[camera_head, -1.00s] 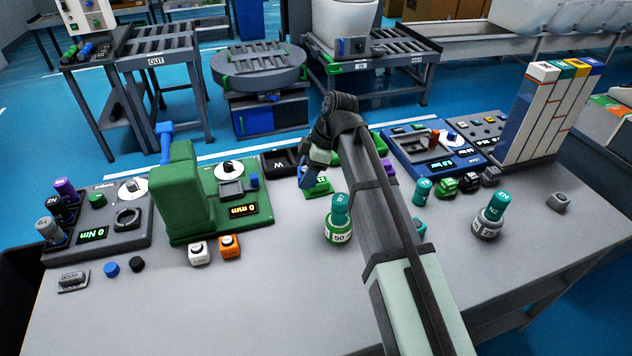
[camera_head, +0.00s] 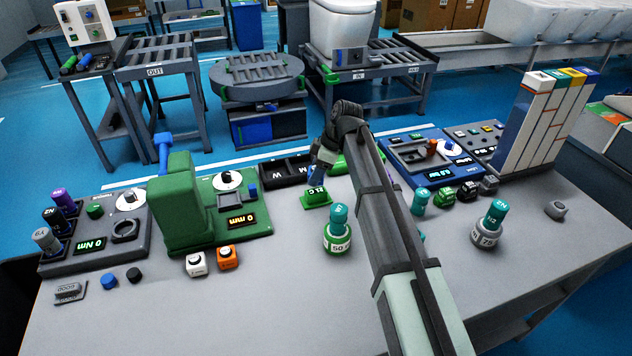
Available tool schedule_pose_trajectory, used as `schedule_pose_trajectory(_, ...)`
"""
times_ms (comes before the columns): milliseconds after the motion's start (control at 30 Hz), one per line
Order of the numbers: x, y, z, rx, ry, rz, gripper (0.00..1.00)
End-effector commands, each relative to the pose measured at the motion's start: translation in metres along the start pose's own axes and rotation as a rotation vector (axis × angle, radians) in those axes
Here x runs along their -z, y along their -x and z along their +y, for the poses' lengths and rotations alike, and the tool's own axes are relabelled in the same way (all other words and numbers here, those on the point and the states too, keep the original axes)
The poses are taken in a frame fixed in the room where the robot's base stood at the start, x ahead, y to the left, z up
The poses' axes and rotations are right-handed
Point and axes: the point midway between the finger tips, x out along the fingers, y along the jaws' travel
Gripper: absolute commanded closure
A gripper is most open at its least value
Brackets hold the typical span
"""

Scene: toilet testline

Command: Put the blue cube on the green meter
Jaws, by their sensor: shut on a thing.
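My gripper (camera_head: 321,166) is near the middle of the table at the arm's tip. Its jaws are shut on a small blue piece (camera_head: 314,176), which appears to be the blue cube, though it is small and partly hidden by the fingers. Just below is a green block with a pale label (camera_head: 316,198); I cannot tell whether the held piece touches it. The green meter (camera_head: 262,216), with a dial and a display reading 0 mm, stands to the left of my gripper, apart from it. A tall green upright rises at its left side.
A green-based bottle (camera_head: 337,240) stands close in front of my gripper. A dark lettered tray (camera_head: 285,172) lies behind it. White (camera_head: 196,264) and orange (camera_head: 227,257) cubes sit before the green meter. A blue meter (camera_head: 432,160) stands at right. The front table is mostly clear.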

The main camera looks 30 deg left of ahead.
Motion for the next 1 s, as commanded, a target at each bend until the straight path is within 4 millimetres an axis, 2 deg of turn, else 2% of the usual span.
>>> schedule_pose_trajectory(367,-0.014,-0.034,0.0,-0.001,0.001,0.0,0.8)
schedule_pose_trajectory(767,-0.015,-0.038,0.0,-0.001,0.001,0.001,0.8)
schedule_pose_trajectory(800,-0.015,-0.038,0.0,-0.001,0.001,0.0,0.45)
schedule_pose_trajectory(1000,-0.015,-0.037,0.0,-0.001,0.001,0.0,0.26)
